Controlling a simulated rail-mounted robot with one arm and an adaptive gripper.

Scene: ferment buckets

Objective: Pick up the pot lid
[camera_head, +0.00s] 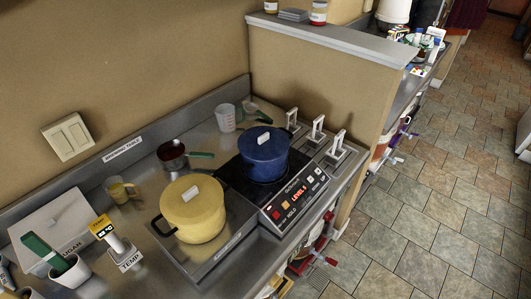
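A yellow pot (196,226) stands on the steel counter with its yellow lid (190,200) on top; the lid has a pale block-shaped handle (191,193). A dark blue pot (264,168) stands behind it to the right, on a black cooktop, with a blue lid (262,146) on it and a similar pale handle (264,138). The frame does not show which lid is meant. My gripper is not in view.
The cooktop's control panel (294,200) faces front right. A partition wall (318,75) rises behind.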

